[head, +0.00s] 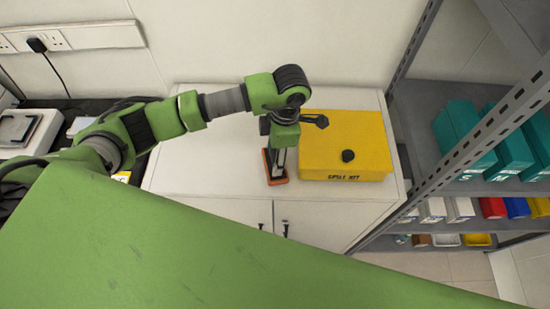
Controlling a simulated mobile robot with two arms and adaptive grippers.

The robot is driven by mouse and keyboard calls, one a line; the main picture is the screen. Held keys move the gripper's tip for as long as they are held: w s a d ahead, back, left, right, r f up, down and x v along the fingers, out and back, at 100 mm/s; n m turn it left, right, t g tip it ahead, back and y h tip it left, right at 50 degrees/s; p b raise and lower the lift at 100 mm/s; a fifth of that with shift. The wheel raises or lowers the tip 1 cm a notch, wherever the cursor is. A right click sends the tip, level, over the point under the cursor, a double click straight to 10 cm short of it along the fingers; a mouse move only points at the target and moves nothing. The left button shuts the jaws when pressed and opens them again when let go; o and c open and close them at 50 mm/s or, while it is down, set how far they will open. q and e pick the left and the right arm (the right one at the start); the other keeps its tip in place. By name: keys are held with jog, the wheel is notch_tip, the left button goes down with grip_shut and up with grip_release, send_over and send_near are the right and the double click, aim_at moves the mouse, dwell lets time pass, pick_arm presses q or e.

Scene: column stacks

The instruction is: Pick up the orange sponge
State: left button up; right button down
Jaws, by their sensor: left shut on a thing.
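The orange sponge (268,168) is on or just above the white cabinet top, left of the yellow box. Only its orange edges show, because my left gripper (277,170) covers its middle from above. My left gripper is shut on the sponge, its fingers pointing down. I cannot tell whether the sponge still touches the cabinet top. My right gripper is not in the picture.
A yellow spill kit box (345,130) with a dark knob stands close to the right of my gripper. The white cabinet top (205,165) is clear on the left. A grey metal shelf rack (430,95) with teal boxes (465,130) stands at the right.

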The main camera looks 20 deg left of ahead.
pick_arm(q)
jog(key=shift+w+r+b, duration=0.1)
jog(key=shift+r+b, duration=0.45)
jog(key=shift+b, duration=0.05)
jog(key=s+d+r+b, duration=0.2)
jog(key=s+r, duration=0.4)
jog(key=s+d+r+b, duration=0.2)
jog(key=s+d+r, duration=0.1)
jog(key=s+r, duration=0.3)
jog(key=shift+s+d+b, duration=0.3)
jog(key=shift+s+b, duration=0.1)
jog(key=shift+s, duration=0.15)
